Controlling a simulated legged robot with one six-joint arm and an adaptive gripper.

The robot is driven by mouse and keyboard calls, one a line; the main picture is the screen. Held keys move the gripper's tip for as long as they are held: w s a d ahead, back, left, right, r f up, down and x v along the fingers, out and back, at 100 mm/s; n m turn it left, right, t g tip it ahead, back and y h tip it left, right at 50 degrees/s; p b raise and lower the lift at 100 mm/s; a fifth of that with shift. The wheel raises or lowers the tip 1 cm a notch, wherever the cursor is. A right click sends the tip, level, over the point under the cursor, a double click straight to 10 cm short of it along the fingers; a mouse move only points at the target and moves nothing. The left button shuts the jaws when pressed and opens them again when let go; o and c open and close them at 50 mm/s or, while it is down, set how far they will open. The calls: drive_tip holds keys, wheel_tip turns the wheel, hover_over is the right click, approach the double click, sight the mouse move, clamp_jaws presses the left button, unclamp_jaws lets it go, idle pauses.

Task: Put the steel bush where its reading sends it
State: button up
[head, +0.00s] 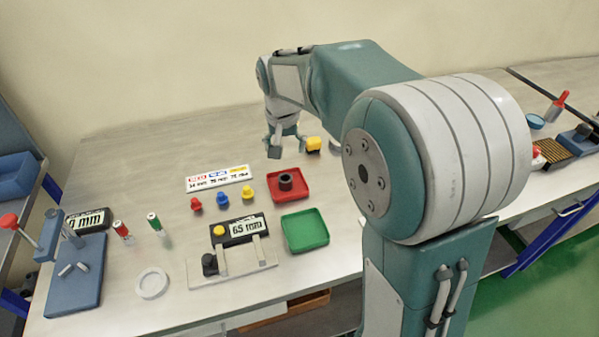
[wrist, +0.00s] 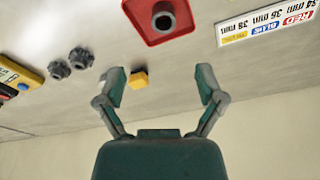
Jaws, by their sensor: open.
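A dark grey bush (head: 286,180) with a central hole stands in the red tray (head: 304,196), right of the middle of the bench. The bush (wrist: 163,19) and red tray (wrist: 184,28) also show at the top of the wrist view. My gripper (head: 287,146) is open and empty behind the tray; its spread fingers (wrist: 162,83) show in the wrist view. A gauge (head: 220,267) with a display (head: 243,228) reading 65 mm stands in front. A card (head: 219,178) pairs red with 34 mm, blue with 36 mm and yellow with 38 mm.
A yellow block (head: 313,144) lies near my gripper. Red (head: 196,203), blue (head: 222,200) and yellow (head: 247,192) knobs stand before the card. A green tray (head: 304,230) is empty. A blue fixture (head: 75,280), two small bottles and a white ring (head: 152,283) are left.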

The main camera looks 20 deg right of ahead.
drive_tip(key=s+r+n+t, duration=0.2)
drive_tip(key=s, duration=1)
drive_tip(key=s+r+n+t, duration=0.2)
drive_tip(key=s, duration=1.1)
drive_tip(key=shift+s+d+y, duration=0.15)
drive_tip(key=shift+d+y, duration=0.15)
drive_tip(key=shift+r, duration=0.15)
